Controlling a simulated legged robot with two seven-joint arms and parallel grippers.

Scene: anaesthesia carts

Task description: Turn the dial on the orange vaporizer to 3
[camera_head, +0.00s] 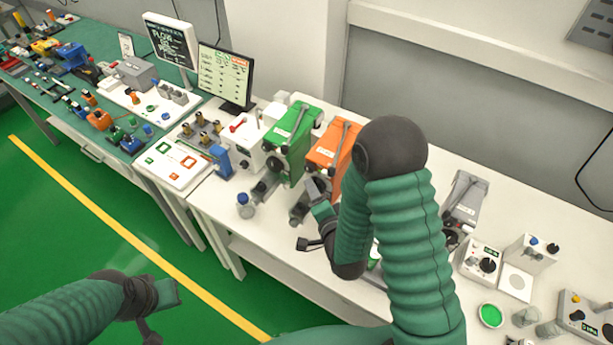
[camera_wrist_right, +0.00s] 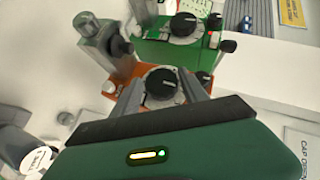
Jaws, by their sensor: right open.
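The orange vaporizer (camera_head: 332,143) stands on the white table, partly hidden behind my right arm in the head view. Its orange front (camera_wrist_right: 122,72) also shows in the right wrist view. Its black dial (camera_wrist_right: 161,86) sits on a pale round plate there; the number setting is too small to read. My right gripper (camera_wrist_right: 161,80) is open, with one finger on each side of the dial; I cannot tell whether they touch it. In the head view my right gripper (camera_head: 318,204) is in front of the vaporizer. My left gripper (camera_head: 165,291) is low at the left, over the floor, its jaws unclear.
A green vaporizer (camera_head: 292,140) with its own dial (camera_wrist_right: 183,24) stands close beside the orange one. Grey cylinders (camera_head: 262,187) stick out in front. A blue-capped bottle (camera_head: 244,207) stands near the table edge. A grey device (camera_head: 466,198) and small boxes lie to the right.

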